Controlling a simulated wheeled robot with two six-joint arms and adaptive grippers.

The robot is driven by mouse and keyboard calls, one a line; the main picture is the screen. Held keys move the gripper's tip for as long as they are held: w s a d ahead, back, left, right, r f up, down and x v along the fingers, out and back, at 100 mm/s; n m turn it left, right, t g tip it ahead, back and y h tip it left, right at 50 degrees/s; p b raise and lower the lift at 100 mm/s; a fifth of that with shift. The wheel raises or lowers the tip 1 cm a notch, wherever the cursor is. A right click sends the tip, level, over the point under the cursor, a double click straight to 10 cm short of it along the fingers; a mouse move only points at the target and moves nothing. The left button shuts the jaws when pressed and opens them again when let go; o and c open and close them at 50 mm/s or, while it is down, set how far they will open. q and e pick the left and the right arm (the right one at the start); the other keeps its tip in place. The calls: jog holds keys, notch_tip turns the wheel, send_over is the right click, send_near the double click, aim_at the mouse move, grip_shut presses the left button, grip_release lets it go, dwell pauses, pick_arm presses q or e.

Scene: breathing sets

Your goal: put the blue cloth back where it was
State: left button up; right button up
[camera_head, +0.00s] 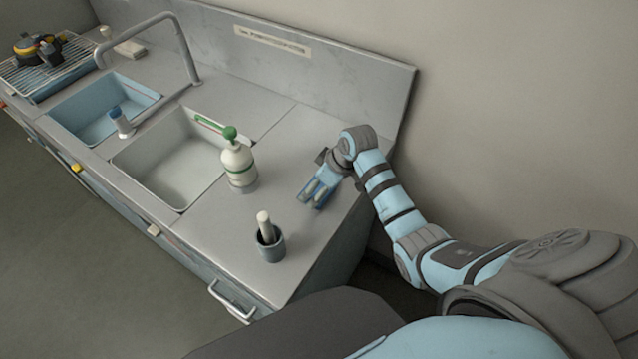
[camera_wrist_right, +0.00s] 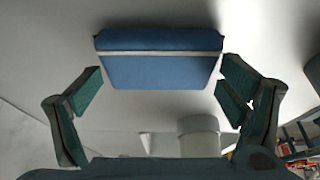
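The blue cloth (camera_wrist_right: 160,68) is a folded pad with a pale band across it. In the right wrist view it fills the space between my right gripper's two green-padded fingertips (camera_wrist_right: 161,82). The fingertips are at its left and right edges; I cannot tell whether they press on it. In the head view my right gripper (camera_head: 318,190) points down at the right end of the counter, with blue showing at its fingers. Whether the cloth rests on the counter or hangs just above it is unclear. My left gripper is not in view.
On the grey counter (camera_head: 285,150) stand a white bottle with a green top (camera_head: 238,165) and a grey cup holding a pale-handled tool (camera_head: 270,246). Two sink basins (camera_head: 165,165) and a drying rack (camera_head: 45,68) lie to the left. A wall panel runs along the back.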

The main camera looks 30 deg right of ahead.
jog(key=shift+o, duration=0.5)
jog(key=shift+w+d, duration=0.1)
jog(key=v, duration=1.2)
